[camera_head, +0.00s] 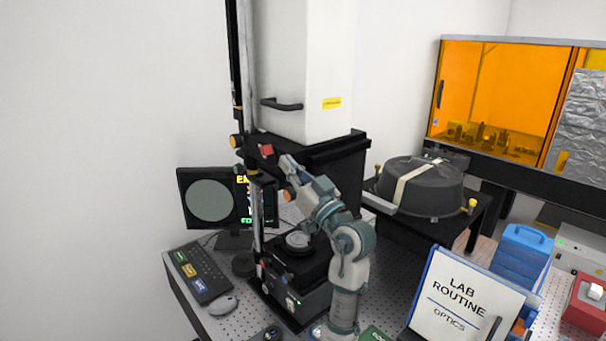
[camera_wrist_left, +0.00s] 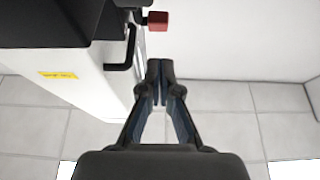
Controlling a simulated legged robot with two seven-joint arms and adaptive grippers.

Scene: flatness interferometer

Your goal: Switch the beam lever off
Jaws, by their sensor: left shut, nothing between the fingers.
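The beam lever appears to be the dark arm with a red block-shaped end (camera_head: 266,150) on the tall column, in front of the dark housing. The red end also shows in the left wrist view (camera_wrist_left: 158,21), at the top, just beyond my fingertips. My left gripper (camera_head: 281,160) is raised close to the red end, to its lower right in the head view. In the wrist view its fingers (camera_wrist_left: 160,66) are shut together with nothing between them. A gap shows between the fingertips and the red end there. My right gripper is not in view.
The column (camera_head: 239,70) and white cabinet (camera_head: 315,70) with a black handle (camera_head: 282,104) stand close to the gripper. Below are a round stage (camera_head: 298,241), monitor (camera_head: 212,201), keyboard (camera_head: 201,273) and Lab Routine sign (camera_head: 462,300). A covered dark drum (camera_head: 432,190) stands right.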

